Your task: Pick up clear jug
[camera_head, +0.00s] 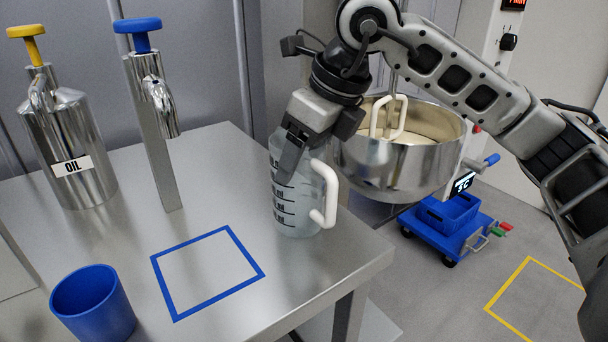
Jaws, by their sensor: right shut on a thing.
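The clear jug (292,212) has dark measuring marks and a white handle (328,196) on its right side. It is upright at the right part of the steel table, near the edge. My right gripper (289,160) comes down from above and is shut on the jug at its upper wall, hiding part of the rim. I cannot tell whether the jug's base touches the table. My left gripper is not in view.
A blue cup (92,303) stands front left on the table (215,185). An oil canister (70,140) and a blue-topped tap (153,130) stand behind. A blue square outline (207,272) is empty. A steel mixer bowl (390,165) is close right of the jug.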

